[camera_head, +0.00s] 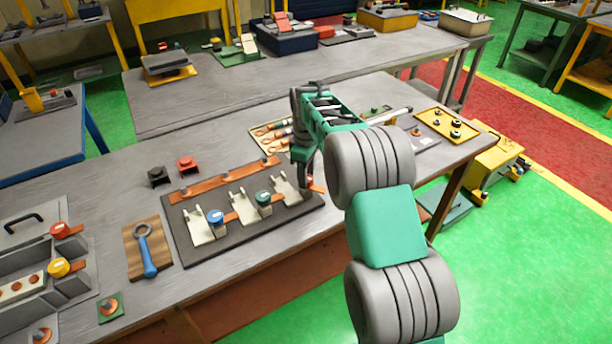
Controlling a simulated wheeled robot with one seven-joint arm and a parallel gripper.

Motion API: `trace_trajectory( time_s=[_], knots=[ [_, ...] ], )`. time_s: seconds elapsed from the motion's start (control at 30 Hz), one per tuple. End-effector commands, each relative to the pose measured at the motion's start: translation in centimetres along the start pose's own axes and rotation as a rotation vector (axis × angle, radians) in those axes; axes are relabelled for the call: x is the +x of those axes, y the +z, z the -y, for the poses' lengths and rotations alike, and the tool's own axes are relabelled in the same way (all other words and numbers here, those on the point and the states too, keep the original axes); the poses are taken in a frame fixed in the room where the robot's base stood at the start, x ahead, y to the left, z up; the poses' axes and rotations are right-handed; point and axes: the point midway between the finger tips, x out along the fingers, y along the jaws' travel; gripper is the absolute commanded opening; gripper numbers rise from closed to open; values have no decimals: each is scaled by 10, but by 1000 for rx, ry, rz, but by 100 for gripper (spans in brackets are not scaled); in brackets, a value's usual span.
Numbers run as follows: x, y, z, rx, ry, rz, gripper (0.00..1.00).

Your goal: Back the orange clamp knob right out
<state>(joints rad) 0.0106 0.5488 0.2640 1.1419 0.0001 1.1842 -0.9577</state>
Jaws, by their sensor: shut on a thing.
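The orange clamp knob (317,184) shows only as a small patch at the right end of the dark fixture plate (190,237). My gripper (306,172) reaches down over it and is shut on it; the fingers and arm hide most of the knob and its contact. A blue knob (216,217) and a green knob (263,198) stand on the same plate, left of my gripper. Pale clamp pieces (240,207) stand beside them, and a copper bar (225,178) runs along the back of the plate.
A blue-handled ring tool (148,262) lies on a wooden board to the left. Black (158,176) and red (187,165) blocks stand behind the plate. A yellow tray (446,124) lies at the right. Grey tabletop behind the plate is mostly clear.

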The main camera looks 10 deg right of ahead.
Motion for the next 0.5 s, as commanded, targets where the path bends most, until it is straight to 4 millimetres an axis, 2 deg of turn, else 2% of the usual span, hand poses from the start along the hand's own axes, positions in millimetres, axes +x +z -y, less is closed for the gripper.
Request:
trace_trajectory(
  time_s=[0.5],
  knots=[
    [6, 2, 3, -487, -11, 4, 0]
  ],
)
